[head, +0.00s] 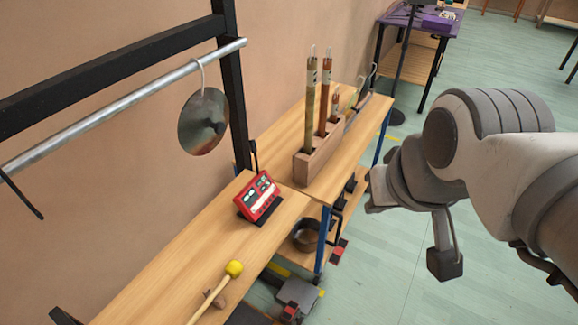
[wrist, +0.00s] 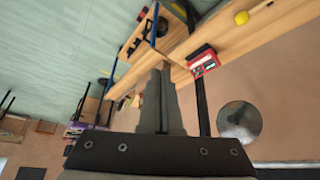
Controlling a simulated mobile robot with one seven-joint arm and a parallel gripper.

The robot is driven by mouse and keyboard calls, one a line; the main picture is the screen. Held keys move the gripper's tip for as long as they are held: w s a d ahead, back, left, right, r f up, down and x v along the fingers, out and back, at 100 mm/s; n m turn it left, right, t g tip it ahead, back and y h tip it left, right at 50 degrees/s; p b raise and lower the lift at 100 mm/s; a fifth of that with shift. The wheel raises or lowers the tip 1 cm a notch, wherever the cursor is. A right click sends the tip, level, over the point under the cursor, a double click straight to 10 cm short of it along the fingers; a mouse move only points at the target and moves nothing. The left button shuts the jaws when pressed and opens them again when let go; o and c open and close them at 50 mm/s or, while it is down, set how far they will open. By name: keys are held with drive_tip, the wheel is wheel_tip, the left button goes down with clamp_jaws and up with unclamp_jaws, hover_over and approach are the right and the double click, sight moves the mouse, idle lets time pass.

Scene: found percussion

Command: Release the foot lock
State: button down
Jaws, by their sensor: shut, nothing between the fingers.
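I cannot pick out the foot lock for certain. Low by the near bench leg, a grey block (head: 298,292) shows with a small red part (head: 290,311) beside it, partly hidden under the bench. Another small red piece (head: 338,250) lies low by the dark fittings to the right. My gripper (head: 372,190) is in the air right of the bench, well above and apart from these parts. In the wrist view, my gripper (wrist: 163,72) has its two fingers together with nothing between them.
The wooden bench (head: 165,265) carries a red device (head: 260,197), a yellow-headed mallet (head: 233,269) and a wooden block (head: 312,165) holding sticks. A metal disc (head: 204,121) hangs from a rail. A dark bowl (head: 306,235) sits on the lower shelf. Green floor (head: 400,270) is open at right.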

drive_tip(key=shift+s, duration=0.1)
drive_tip(key=w+d+f+n+h+b, duration=0.1)
drive_tip(key=w+d+f+n+b, duration=0.3)
drive_tip(key=w+f, duration=0.9)
drive_tip(key=w+d+f+n+b, duration=0.2)
drive_tip(key=w+d+f+b, duration=0.3)
drive_tip(key=w+f, duration=0.8)
drive_tip(key=w+a+f+n+y+b, duration=0.1)
drive_tip(key=w+f+n+b, duration=0.15)
drive_tip(key=f, duration=0.95)
drive_tip(key=w+f+n+y+b, duration=0.1)
drive_tip(key=f+b, duration=0.2)
drive_tip(key=f, duration=0.8)
drive_tip(key=s+a+f+n+y+b, duration=0.1)
drive_tip(key=s+a+f, duration=0.3)
drive_tip(key=f, duration=0.7)
drive_tip(key=s+a+f+y+b, duration=0.3)
drive_tip(key=s+f+b, duration=0.1)
drive_tip(key=f, duration=0.8)
drive_tip(key=s+a+f+n+y+b, duration=0.1)
drive_tip(key=s+a+f, duration=0.3)
drive_tip(key=f, duration=0.8)
drive_tip(key=shift+s+a+n+t+y+b, duration=0.35)
drive_tip(key=shift+s+b, duration=0.25)
drive_tip(key=shift+b, duration=0.3)
drive_tip(key=shift+f, duration=0.1)
